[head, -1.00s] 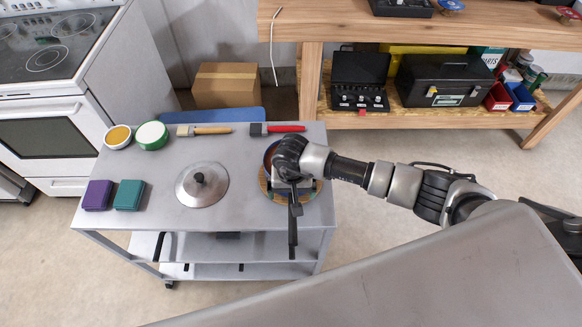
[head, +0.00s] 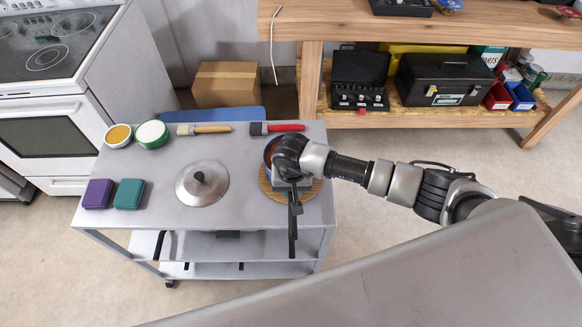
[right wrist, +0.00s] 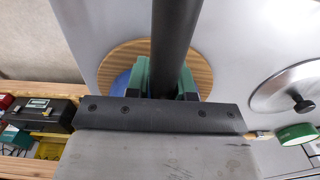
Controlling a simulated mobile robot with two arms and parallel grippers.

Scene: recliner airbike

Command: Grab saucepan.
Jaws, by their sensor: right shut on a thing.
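The saucepan (head: 268,151) is blue with a long black handle (head: 292,235) pointing to the front of the grey cart. My right gripper (head: 291,184) is above the pan from the right and hides most of its bowl. In the right wrist view, the green-padded fingers (right wrist: 166,78) are shut on the black handle (right wrist: 176,35), one on each side. A round wooden trivet (head: 309,190) lies below the pan, and more of it shows in the right wrist view (right wrist: 112,68). A gap between pan and trivet cannot be made out. My left gripper is not in view.
A silver lid (head: 214,190) lies on the cart left of the pan. Two brushes (head: 278,128), two bowls (head: 151,135) and purple and teal blocks (head: 129,194) are also on the cart (head: 240,150). A wooden workbench (head: 312,75) stands behind, a stove at left.

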